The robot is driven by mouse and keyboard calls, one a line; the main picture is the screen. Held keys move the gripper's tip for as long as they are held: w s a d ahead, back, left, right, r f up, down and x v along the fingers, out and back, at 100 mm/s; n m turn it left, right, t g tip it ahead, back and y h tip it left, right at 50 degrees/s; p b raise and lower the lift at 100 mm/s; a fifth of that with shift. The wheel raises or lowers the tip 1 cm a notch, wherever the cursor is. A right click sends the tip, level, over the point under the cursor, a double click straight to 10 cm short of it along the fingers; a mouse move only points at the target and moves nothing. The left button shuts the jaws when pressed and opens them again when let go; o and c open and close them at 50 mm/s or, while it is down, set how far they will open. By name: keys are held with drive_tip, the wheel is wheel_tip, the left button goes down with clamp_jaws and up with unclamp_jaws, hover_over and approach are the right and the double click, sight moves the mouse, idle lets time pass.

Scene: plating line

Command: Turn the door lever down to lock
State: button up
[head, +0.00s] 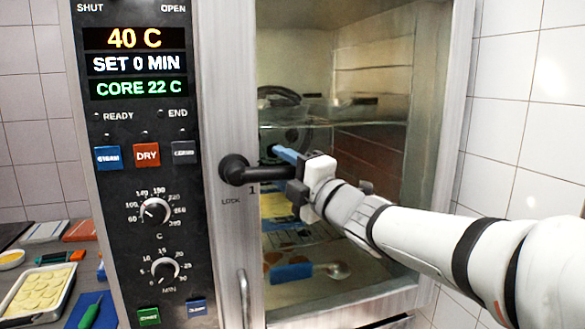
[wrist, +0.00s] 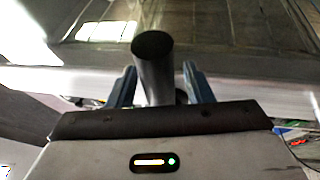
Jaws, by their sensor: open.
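The black door lever (head: 262,174) points level to the right from its round hub on the oven's door frame, above a printed "LOCK" mark (head: 231,201). My gripper (head: 288,172) is at the lever's free right end, in front of the glass. In the wrist view the lever (wrist: 153,66) stands between the two blue fingers of my gripper (wrist: 160,78). The fingers are open, one on each side, with a gap visible on the right; whether the left finger touches is unclear. The oven door (head: 447,150) appears shut.
The control panel (head: 150,130) with displays, buttons and knobs is left of the lever. A vertical handle (head: 244,298) is below it. A tray of pale food pieces (head: 38,291) and a green-handled tool (head: 90,311) lie on the counter at left. A tiled wall is at right.

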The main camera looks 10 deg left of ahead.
clamp_jaws()
idle(0.3)
